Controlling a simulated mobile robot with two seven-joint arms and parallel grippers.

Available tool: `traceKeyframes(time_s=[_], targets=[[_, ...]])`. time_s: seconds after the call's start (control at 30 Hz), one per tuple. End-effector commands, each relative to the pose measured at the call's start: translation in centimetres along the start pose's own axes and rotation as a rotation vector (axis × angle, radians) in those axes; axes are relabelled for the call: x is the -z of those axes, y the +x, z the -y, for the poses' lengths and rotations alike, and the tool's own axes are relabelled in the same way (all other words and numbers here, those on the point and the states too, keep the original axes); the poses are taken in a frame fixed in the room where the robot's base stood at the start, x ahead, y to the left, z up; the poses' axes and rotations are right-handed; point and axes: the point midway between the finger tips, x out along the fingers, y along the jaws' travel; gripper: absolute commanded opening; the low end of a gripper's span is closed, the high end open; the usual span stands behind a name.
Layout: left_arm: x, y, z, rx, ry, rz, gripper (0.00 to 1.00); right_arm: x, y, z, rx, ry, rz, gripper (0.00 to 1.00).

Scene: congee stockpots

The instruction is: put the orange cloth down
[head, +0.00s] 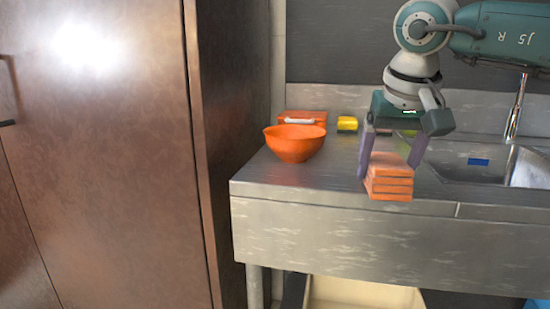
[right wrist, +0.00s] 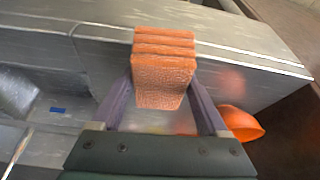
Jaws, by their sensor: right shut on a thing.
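The orange cloth (head: 389,186) is folded into a thick layered block. My right gripper (head: 390,166) points down and is shut on it, with one purple finger at each side. The cloth is at the front edge of the steel counter (head: 335,172), left of the sink; I cannot tell whether it touches the counter top. In the right wrist view the cloth (right wrist: 163,68) sits between the two fingers of the right gripper (right wrist: 162,95). My left gripper is not in view.
An orange bowl (head: 295,145) stands left on the counter, before an orange box (head: 303,119) and a yellow item (head: 347,123). Right is the sink (head: 450,168) with a tap (head: 517,107) and a blue item (head: 478,161). A tall brown cabinet (head: 110,150) stands left.

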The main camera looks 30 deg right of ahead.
Motion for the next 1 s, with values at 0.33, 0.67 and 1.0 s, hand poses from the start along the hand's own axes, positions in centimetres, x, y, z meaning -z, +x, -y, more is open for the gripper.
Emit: traceKeyframes(time_s=[0.33,0.67,1.0], targets=[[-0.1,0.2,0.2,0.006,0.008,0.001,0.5,-0.2,0.5,0.0,0.0,0.0,0.0,0.93],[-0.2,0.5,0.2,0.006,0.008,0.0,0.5,-0.2,0.5,0.0,0.001,0.0,0.0,1.0],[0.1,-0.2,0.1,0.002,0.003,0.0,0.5,0.2,-5.2,-0.2,0.003,0.0,-0.006,1.0]])
